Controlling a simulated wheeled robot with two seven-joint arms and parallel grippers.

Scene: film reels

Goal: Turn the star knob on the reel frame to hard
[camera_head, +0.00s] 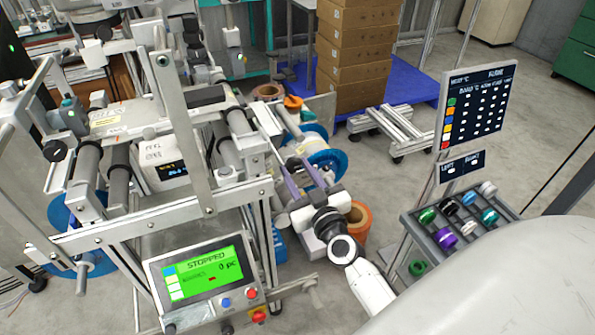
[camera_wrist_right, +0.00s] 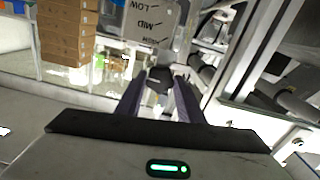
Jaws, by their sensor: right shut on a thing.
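My right gripper (camera_head: 294,164) reaches up toward the reel frame, with its purple fingers on the near side of the blue reel (camera_head: 325,157). In the right wrist view, the fingers (camera_wrist_right: 159,82) are shut on the dark star knob (camera_wrist_right: 159,75), which sits between their tips. I cannot tell which mark the knob points to. My left gripper is not in view.
The machine's panel (camera_head: 204,277) reads STOPPED at the front. An orange reel (camera_head: 357,220) stands on the floor beside my right arm. A rack of coloured spools (camera_head: 447,237) and a sign (camera_head: 478,105) are at right. Stacked cartons (camera_head: 355,50) stand behind.

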